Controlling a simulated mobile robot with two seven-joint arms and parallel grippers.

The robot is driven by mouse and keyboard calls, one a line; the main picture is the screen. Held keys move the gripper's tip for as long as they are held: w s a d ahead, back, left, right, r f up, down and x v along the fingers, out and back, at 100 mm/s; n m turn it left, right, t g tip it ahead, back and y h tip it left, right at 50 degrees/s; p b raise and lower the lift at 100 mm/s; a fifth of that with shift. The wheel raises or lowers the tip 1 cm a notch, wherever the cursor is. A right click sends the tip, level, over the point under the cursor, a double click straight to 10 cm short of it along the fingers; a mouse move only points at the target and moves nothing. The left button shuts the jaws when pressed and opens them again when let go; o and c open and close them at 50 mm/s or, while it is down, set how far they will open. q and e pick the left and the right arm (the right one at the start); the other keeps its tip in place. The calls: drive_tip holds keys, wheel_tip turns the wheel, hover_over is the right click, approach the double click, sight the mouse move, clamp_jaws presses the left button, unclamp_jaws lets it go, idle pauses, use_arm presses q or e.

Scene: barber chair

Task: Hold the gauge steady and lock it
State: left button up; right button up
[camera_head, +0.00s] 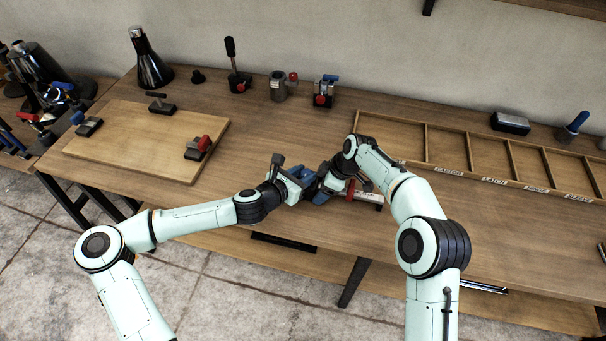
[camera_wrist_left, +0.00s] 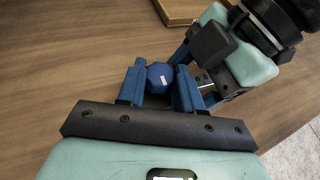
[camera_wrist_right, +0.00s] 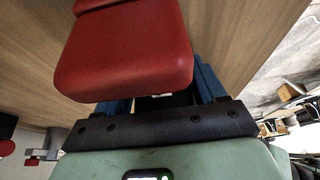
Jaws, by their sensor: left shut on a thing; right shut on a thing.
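The gauge lies near the front edge of the workbench, mostly hidden by my grippers. A pale bar with a red part (camera_head: 366,195) shows to their right. My left gripper (camera_head: 309,181) is shut around a dark blue faceted knob (camera_wrist_left: 160,77), which sits between its blue fingers in the left wrist view. My right gripper (camera_head: 326,184) is close beside it, shut on part of the gauge. In the right wrist view a large red block (camera_wrist_right: 125,50) is in front of the right fingers and hides what they grip.
A wooden board (camera_head: 125,140) with several small clamps lies at the left. A divided wooden tray (camera_head: 405,132) is at the back right. A black cone-shaped bottle (camera_head: 149,60) and several clamps stand along the back.

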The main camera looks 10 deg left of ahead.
use_arm(q)
drive_tip(key=m+g+h, duration=0.2)
drive_tip(key=m+h, duration=0.1)
drive_tip(key=shift+w+a+m, duration=0.15)
drive_tip(key=shift+a+m, duration=0.05)
drive_tip(key=shift+m, duration=0.1)
drive_tip(key=m+g+h, duration=0.1)
drive_tip(key=m+g, duration=0.1)
drive_tip(key=m+g+h, duration=0.2)
drive_tip(key=shift+w+a+r, duration=0.1)
drive_tip(key=shift+w, duration=0.25)
drive_tip(key=m+g, duration=0.1)
drive_tip(key=g, duration=0.1)
drive_tip(key=m+g+h, duration=0.1)
drive_tip(key=m+g, duration=0.1)
drive_tip(key=shift+w+m, duration=0.2)
drive_tip(key=shift+m, duration=0.1)
drive_tip(key=shift+w+m+g, duration=0.2)
drive_tip(key=shift+m+g, duration=1.5)
drive_tip(key=shift+g, duration=0.3)
drive_tip(key=shift+s+g, duration=0.1)
drive_tip(key=shift+g, duration=0.3)
drive_tip(key=o, duration=1)
drive_tip(key=shift+a, duration=0.1)
drive_tip(key=shift+o, duration=0.2)
